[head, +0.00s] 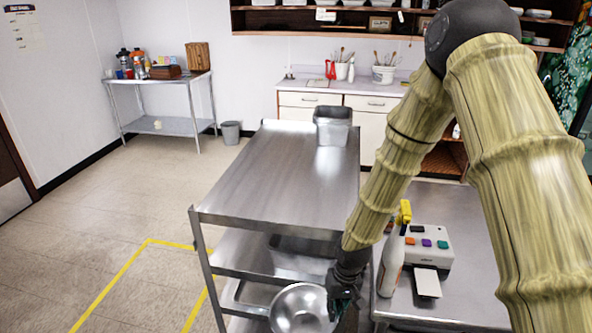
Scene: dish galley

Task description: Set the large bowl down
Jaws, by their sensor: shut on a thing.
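The large bowl (299,311) is a shiny round metal bowl at the bottom centre of the head view. My gripper (338,304) is at the bowl's right rim and is shut on it. The fingertips are dark and small here, so their exact grip on the rim is hard to see. The bowl appears in front of the lower shelves of a metal cart (280,180). The lower edge of the bowl nears the picture's bottom edge. I cannot tell whether it touches anything beneath.
The cart's top is mostly bare, with a grey metal container (332,126) at its far end. On the right, a metal table (455,215) holds a spray bottle (392,262) and a box with coloured buttons (424,247). Yellow tape (118,280) marks the floor left.

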